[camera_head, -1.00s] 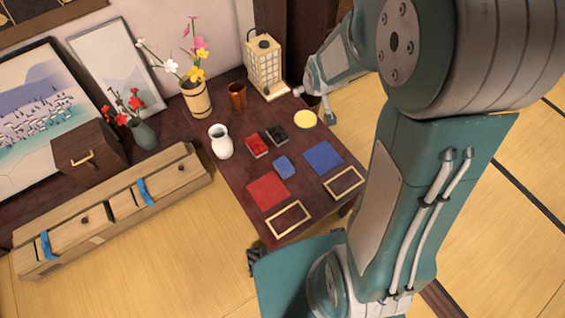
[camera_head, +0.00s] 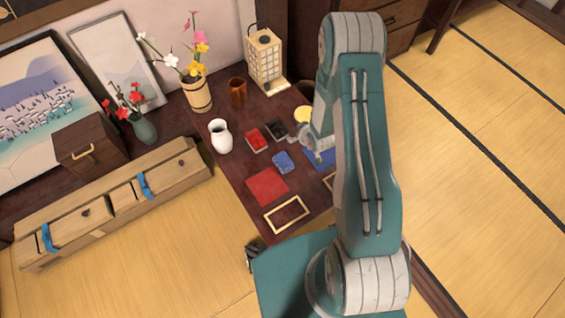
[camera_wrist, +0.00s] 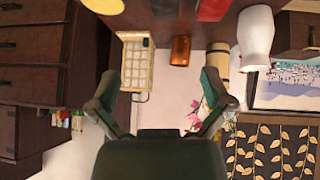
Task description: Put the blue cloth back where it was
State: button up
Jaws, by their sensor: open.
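A flat blue square (camera_head: 322,161), perhaps the blue cloth, lies on the dark low table, partly hidden behind my arm. A smaller blue piece (camera_head: 283,162) lies left of it; I cannot tell whether it is cloth. A flat red square (camera_head: 267,186) lies nearer the front. My gripper (camera_head: 312,137) is near the blue square, mostly hidden by my arm. In the wrist view my gripper (camera_wrist: 158,76) is open and empty, its two fingers spread, with the scene upside down and no blue cloth in sight.
The table also holds a red box (camera_head: 257,140), black box (camera_head: 276,130), yellow disc (camera_head: 303,114), white vase (camera_head: 220,136), brown cup (camera_head: 238,92), flower pot (camera_head: 197,95), lantern (camera_head: 265,60) and an empty frame (camera_head: 287,214). A wooden chest with blue bands (camera_head: 115,205) stands left.

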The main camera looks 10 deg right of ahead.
jog(key=y, duration=0.2)
send_near(284, 162)
jog(key=shift+s+d+f+t, duration=0.2)
jog(key=shift+f+t, duration=0.1)
jog(key=shift+f, duration=0.3)
jog(key=x, duration=0.5)
jog(key=shift+w+a+f, duration=0.1)
jog(key=shift+w, duration=0.05)
jog(key=shift+x, duration=2.7)
jog(key=shift+w+a+r, duration=0.1)
jog(key=shift+a+r, duration=0.05)
jog(key=shift+r, duration=0.05)
jog(key=c, duration=0.9)
jog(key=shift+o, duration=0.2)
